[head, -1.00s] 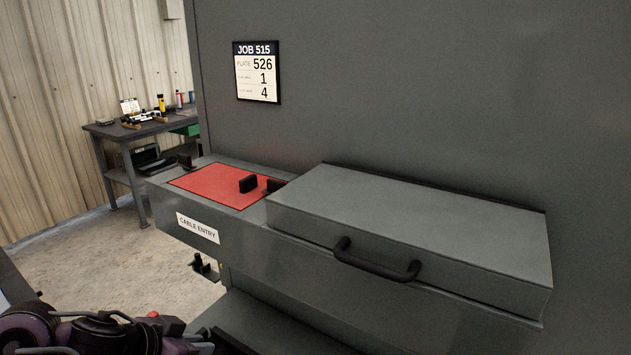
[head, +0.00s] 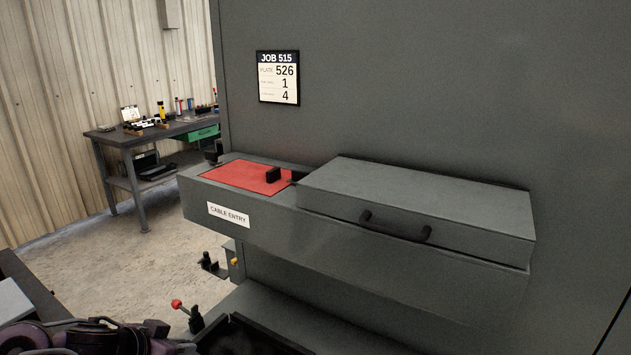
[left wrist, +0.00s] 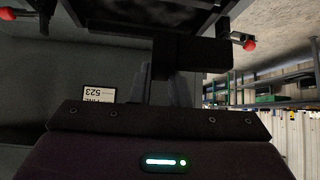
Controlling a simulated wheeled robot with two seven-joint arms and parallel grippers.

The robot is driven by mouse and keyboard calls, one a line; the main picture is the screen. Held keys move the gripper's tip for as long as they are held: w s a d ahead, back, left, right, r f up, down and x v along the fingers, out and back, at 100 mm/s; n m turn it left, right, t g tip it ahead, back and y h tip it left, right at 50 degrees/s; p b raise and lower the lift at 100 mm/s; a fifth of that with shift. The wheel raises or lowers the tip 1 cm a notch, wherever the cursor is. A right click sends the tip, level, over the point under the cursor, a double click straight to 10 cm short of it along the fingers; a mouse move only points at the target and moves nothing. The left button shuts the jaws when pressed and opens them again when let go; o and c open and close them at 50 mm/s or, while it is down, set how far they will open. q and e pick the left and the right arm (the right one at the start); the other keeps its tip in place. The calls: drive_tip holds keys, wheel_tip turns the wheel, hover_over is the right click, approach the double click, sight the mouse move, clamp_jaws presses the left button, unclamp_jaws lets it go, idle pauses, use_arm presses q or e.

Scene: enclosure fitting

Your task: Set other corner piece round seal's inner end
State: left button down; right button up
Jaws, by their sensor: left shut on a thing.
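My left gripper (left wrist: 171,92) is shut on a small black block (left wrist: 190,53), seen in the left wrist view; it looks like a corner piece. My left arm shows dimly at the lower left of the head view, its fingertips hard to make out. In the head view a red panel (head: 238,177) lies in the top of the grey cable entry box. A black block (head: 273,174) stands upright on its right part. Another dark piece (head: 213,153) sits at the far left corner. I cannot make out the seal or its inner end. My right gripper is not in view.
A grey lid with a black handle (head: 394,227) covers the right part of the box. A red-knobbed lever (head: 186,312) and black brackets (head: 210,263) are below it. A workbench (head: 150,135) with tools stands at the back left. The floor between is clear.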

use_arm(q)
drive_tip(key=w+a+f+n+y, duration=0.2)
drive_tip(key=w+a+f+n, duration=0.1)
drive_tip(key=w+a+f, duration=0.5)
drive_tip(key=s+a+r+n+y, duration=0.2)
drive_tip(key=a, duration=0.7)
drive_tip(key=s+a+r+n+y, duration=0.1)
drive_tip(key=a+r+n+y, duration=0.15)
drive_tip(key=a, duration=0.65)
drive_tip(key=s+d+m+h, duration=0.1)
drive_tip(key=d, duration=0.8)
drive_tip(key=s+d+m+h, duration=0.1)
drive_tip(key=d, duration=0.7)
drive_tip(key=s+d+m+h, duration=0.1)
drive_tip(key=s+d, duration=0.1)
drive_tip(key=d, duration=0.7)
drive_tip(key=shift+d+r+t+h, duration=0.2)
drive_tip(key=shift+d+t+h, duration=0.05)
drive_tip(key=shift+d+t, duration=0.15)
drive_tip(key=s+d+r, duration=0.5)
drive_tip(key=s, duration=0.1)
drive_tip(key=shift+s+r, duration=0.2)
drive_tip(key=shift+r, duration=0.05)
